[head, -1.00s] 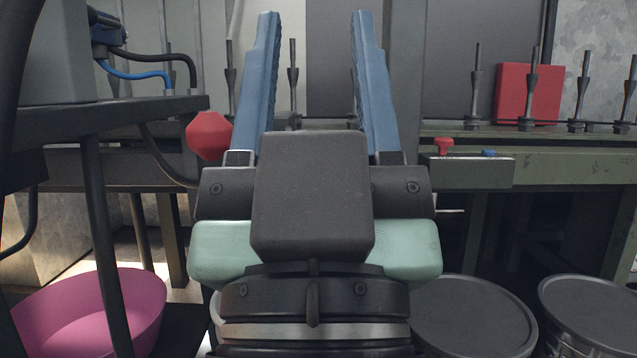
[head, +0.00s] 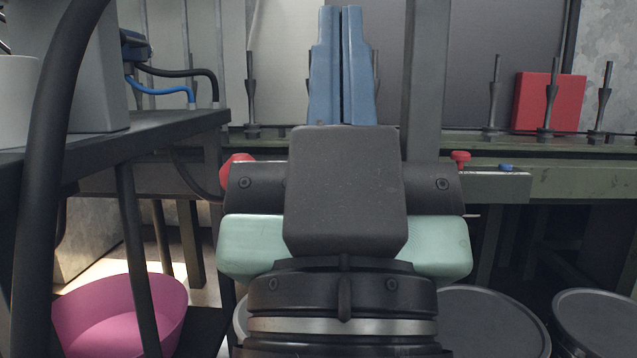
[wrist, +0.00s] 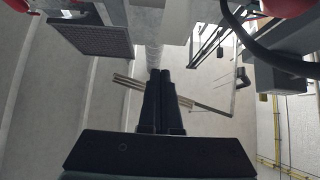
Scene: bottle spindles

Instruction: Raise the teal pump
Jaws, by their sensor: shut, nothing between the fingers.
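My gripper (head: 341,12) points away from me in the middle of the head view. Its two blue fingers are shut together with nothing between them. The fingers also show as dark, side by side shapes in the wrist view (wrist: 160,74). I cannot make out a teal pump in either view. The pale green parts either side of the dark block sit on my own wrist. A small blue knob (head: 506,167) and a red knob (head: 460,157) sit on a grey box to the right, apart from my gripper.
Dark spindles (head: 548,104) stand along a green rail (head: 580,183) behind. A red panel (head: 528,97) stands behind them. A dark table (head: 170,124) with hoses is at left. A pink tub (head: 150,295) and round grey lids (head: 490,320) are low down. A red knob (head: 236,162) shows left of my gripper.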

